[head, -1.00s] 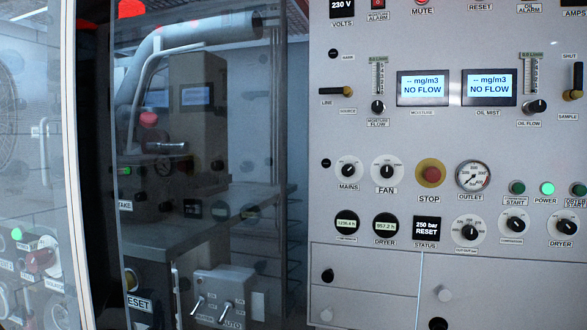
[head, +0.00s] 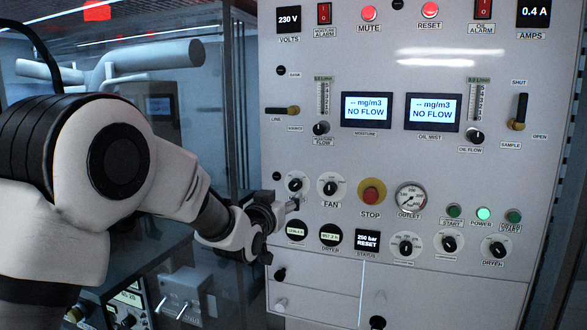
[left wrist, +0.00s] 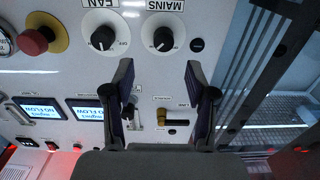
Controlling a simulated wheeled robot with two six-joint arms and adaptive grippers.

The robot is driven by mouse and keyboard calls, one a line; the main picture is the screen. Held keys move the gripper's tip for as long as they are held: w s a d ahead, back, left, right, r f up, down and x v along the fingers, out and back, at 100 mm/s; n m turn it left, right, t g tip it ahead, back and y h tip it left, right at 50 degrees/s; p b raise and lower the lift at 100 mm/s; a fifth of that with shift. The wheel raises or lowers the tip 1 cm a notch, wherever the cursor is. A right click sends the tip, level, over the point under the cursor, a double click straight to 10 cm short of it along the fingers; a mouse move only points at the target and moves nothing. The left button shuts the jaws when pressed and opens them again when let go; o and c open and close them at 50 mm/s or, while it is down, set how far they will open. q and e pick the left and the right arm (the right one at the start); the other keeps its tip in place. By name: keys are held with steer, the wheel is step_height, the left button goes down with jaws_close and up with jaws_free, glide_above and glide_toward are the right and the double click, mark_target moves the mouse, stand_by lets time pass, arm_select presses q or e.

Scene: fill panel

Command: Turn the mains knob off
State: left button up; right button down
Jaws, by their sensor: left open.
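My left gripper (head: 288,204) is in front of the panel, just below the mains knob. In the left wrist view its fingers (left wrist: 159,68) are apart with nothing between them, and the knob lies roughly in line with the gap. My right gripper is not in view.
The fan knob (head: 331,187) sits beside the mains knob, then the red stop button (head: 371,193). Round meters (head: 297,230) lie just below the gripper. A line/source lever (head: 292,110) projects above. A clear door or pane stands left of the panel.

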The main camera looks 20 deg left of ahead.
mark_target(294, 185)
arm_select(q)
steer(key=w+p, duration=0.1)
steer(key=w, duration=0.1)
steer(key=w+a+r+p, duration=0.1)
steer(key=shift+w+p, duration=0.3)
steer(key=shift+w, duration=0.1)
steer(key=w, duration=0.1)
steer(key=w+p, duration=0.1)
steer(key=w, duration=0.1)
steer(key=w+p, duration=0.1)
steer(key=shift+w+d+f, duration=0.2)
steer(key=shift+d+f, duration=0.1)
steer(key=shift+d, duration=0.15)
steer(key=shift+s, duration=0.15)
jaws_close()
